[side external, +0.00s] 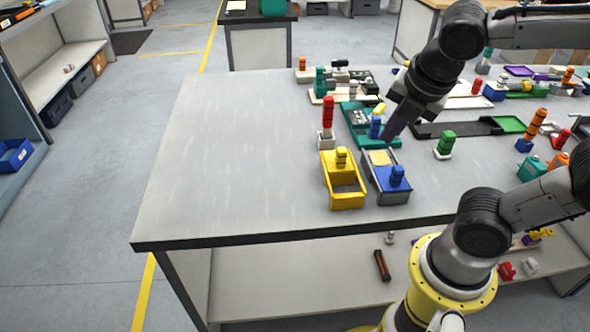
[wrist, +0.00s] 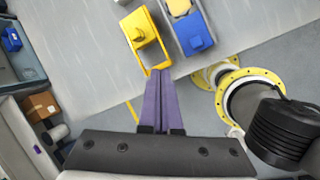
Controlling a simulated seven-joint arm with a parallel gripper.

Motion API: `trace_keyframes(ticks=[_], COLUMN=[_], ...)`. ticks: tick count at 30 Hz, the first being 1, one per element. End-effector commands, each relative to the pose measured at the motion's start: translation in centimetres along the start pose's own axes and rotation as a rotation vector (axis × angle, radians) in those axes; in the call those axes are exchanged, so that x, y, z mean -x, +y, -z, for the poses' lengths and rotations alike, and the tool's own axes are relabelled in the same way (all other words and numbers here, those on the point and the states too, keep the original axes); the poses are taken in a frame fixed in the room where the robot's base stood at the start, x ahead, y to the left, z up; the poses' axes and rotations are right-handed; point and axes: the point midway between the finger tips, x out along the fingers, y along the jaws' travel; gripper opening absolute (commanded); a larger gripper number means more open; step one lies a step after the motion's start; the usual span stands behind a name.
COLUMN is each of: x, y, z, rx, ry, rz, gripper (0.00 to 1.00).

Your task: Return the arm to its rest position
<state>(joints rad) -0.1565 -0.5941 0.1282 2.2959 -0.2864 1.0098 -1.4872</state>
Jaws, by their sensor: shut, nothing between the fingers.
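My gripper (side external: 389,134) hangs above the table (side external: 230,160) in the side external view, its purple fingers pointing down and to the left near the grey tray with the blue block. In the wrist view the purple fingers of my gripper (wrist: 160,84) lie together, shut and empty. Their tips appear over the near end of the yellow tray (wrist: 128,18). Whether they touch it cannot be told there; in the side external view they are apart from the yellow tray (side external: 347,200).
A grey tray (side external: 388,199) with a blue block (side external: 397,176) stands right of the yellow tray. A red-topped peg (side external: 327,116) stands behind them. Several coloured pegs, blocks and a green tray (side external: 386,141) crowd the back and right. The table's left half is clear.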

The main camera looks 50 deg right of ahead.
Motion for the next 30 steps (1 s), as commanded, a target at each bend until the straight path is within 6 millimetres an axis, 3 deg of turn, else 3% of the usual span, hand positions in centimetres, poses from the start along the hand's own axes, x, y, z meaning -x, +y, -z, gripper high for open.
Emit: trace_keyframes(ticks=[6,15,21,30], x=[0.8,1.0,0.8,0.8], y=[-2.2,-3.4,-3.3,-3.2], z=[0.4,2.2,2.9,2.9], rx=[-0.639,-1.431,-1.725,-1.802], ry=[0.079,0.222,0.266,0.270], rz=[-0.061,-0.043,0.004,0.012], gripper=[0.00,0.00,0.00,0.00])
